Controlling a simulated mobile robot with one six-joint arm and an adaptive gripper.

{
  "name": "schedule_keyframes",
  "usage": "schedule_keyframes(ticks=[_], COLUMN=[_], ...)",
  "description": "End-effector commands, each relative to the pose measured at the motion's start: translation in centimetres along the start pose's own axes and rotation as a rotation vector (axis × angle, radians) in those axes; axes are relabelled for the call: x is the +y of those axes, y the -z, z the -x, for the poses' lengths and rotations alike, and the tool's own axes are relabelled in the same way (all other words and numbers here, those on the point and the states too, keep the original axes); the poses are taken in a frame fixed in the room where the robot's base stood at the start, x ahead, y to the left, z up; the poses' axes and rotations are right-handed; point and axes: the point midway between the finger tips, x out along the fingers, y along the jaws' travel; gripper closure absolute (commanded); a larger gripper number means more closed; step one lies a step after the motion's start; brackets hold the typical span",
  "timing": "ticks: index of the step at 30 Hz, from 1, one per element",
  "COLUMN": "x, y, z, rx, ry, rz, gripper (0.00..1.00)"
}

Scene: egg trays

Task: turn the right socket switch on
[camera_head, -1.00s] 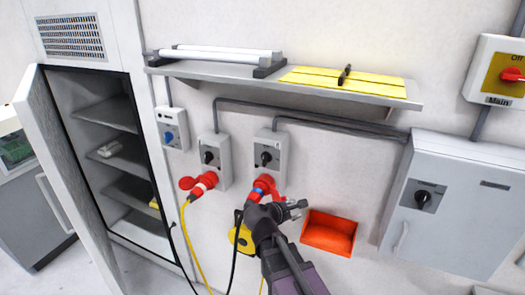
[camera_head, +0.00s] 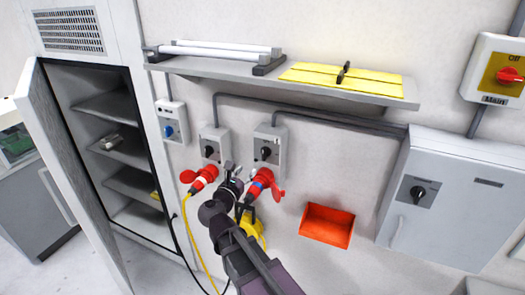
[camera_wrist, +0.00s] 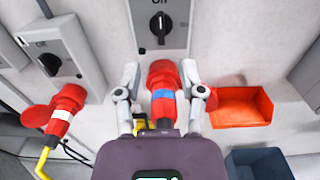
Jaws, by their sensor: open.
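The right socket box (camera_head: 269,143) is a grey wall box with a black rotary switch (camera_head: 265,153). In the wrist view this switch (camera_wrist: 160,27) is at the top centre, its handle upright in the picture. A red plug (camera_head: 262,182) with a blue band sits below the box. My gripper (camera_head: 233,171) is open and appears empty, left of this plug and below the switch in the head view. In the wrist view my gripper's fingers (camera_wrist: 160,76) show either side of the red plug (camera_wrist: 162,78); contact cannot be told.
The left socket box (camera_head: 215,146) has its own black switch and a red plug (camera_head: 204,174) with a yellow cable. A red bin (camera_head: 326,226) hangs to the right. A shelf (camera_head: 220,69) runs above, and a grey cabinet (camera_head: 455,195) stands right. An open cupboard door (camera_head: 65,165) is left.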

Motion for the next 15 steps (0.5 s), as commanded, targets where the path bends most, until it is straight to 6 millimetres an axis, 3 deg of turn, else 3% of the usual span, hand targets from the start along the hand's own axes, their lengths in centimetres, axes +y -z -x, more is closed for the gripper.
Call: schedule_keyframes(ticks=[8,15], x=[0.1,0.1], y=[0.0,0.0], z=[-0.9,-3.5], rx=[0.001,0.001], ry=[0.001,0.002], rz=[-0.002,-0.002], gripper=[0.49,0.49])
